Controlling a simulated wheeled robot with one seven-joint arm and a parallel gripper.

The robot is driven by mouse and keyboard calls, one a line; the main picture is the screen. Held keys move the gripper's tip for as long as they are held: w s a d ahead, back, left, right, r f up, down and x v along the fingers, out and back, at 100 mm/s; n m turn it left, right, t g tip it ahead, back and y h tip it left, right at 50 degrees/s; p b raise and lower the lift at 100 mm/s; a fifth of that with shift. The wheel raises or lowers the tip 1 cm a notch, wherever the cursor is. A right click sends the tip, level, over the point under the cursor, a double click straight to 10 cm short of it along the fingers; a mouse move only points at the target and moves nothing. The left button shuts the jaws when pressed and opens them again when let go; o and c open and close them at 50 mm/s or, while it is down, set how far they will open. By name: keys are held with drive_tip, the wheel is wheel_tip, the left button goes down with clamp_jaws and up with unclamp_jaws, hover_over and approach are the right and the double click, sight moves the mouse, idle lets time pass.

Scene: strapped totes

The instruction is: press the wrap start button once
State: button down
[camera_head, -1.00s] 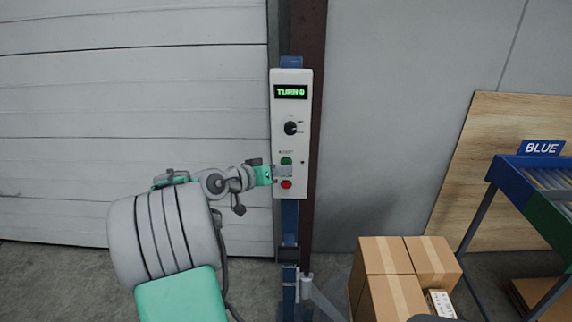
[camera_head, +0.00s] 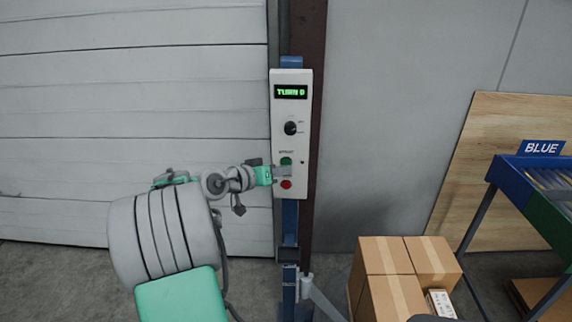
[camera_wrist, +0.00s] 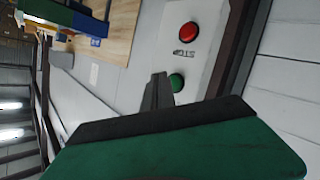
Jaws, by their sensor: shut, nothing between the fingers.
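The white control box (camera_head: 303,103) is mounted on a blue post beside the roller door. It has a green-lit display (camera_head: 291,92) reading "TURN 0", a black rotary knob (camera_head: 290,128), a green button (camera_head: 286,160) and a red button (camera_head: 286,184). My gripper (camera_head: 284,171) is shut and empty in front of the panel, its tips by the lower part of the green button. In the wrist view the fingers (camera_wrist: 158,92) lie beside the green button (camera_wrist: 176,82). The red button (camera_wrist: 188,32), labelled STOP, is farther off. I cannot tell whether the fingers touch the green button.
Taped cardboard boxes (camera_head: 392,262) stand at the lower right of the post. A blue and green roller stand with a BLUE sign (camera_head: 542,147) is at the far right, before a wooden board (camera_head: 488,170). Grey wall lies right of the panel.

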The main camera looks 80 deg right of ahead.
idle(0.7)
drive_tip(key=shift+w+d, duration=0.1)
drive_tip(key=shift+d, duration=0.3)
drive_tip(key=shift+w+d, duration=0.1)
drive_tip(key=shift+d, duration=0.25)
idle(0.4)
drive_tip(key=shift+b, duration=0.3)
drive_tip(key=shift+s+a, duration=0.2)
drive_tip(key=shift+a, duration=0.55)
drive_tip(key=a+b, duration=0.1)
drive_tip(key=a, duration=0.1)
drive_tip(key=s+a, duration=0.1)
drive_tip(key=a, duration=0.2)
drive_tip(key=shift+b, duration=0.4)
